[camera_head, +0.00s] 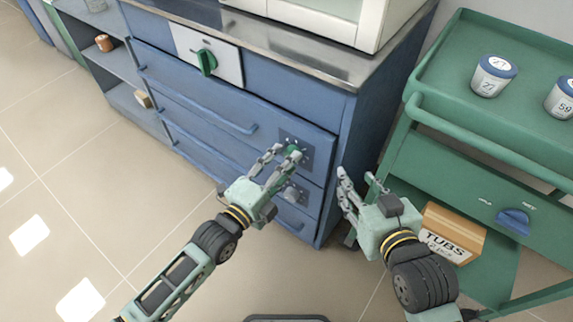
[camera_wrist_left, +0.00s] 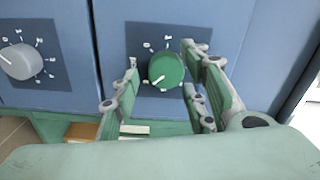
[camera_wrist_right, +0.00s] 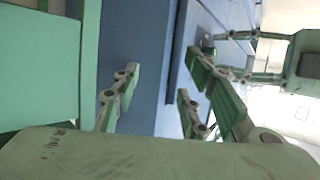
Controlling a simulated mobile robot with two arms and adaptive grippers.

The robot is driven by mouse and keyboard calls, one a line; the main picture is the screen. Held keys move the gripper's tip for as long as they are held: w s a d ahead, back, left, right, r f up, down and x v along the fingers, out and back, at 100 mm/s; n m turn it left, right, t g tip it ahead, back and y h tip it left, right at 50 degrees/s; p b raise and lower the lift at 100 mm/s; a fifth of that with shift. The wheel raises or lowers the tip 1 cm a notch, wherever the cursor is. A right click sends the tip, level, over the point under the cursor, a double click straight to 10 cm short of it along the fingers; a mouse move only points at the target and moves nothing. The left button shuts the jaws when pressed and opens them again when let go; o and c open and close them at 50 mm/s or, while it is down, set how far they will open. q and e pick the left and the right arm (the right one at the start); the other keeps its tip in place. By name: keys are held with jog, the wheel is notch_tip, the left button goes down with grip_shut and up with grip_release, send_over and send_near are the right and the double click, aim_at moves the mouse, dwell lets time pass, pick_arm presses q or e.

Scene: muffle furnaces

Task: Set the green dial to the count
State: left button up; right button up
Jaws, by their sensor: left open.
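The green dial (camera_wrist_left: 166,70) sits on a dark plate with white marks on the blue cabinet front. Its white pointer line points to the lower left in the left wrist view. My left gripper (camera_head: 284,156) is open, its fingers on either side of the dial; I cannot tell whether they touch it. The dial (camera_head: 294,151) is partly hidden by these fingers in the head view. My right gripper (camera_head: 356,178) is open and empty beside the cabinet's right side.
A grey dial (camera_wrist_left: 20,61) is nearby. A green knob (camera_head: 206,61) sits on a white panel. Open shelves (camera_head: 113,58) stand at left.

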pick_arm(q)
jog(key=shift+w+d, duration=0.25)
jog(key=shift+w, duration=0.1)
pick_arm(e)
jog(key=shift+w+a+r+t, duration=0.15)
jog(key=shift+w+r+t, duration=0.15)
jog(key=shift+r, duration=0.2)
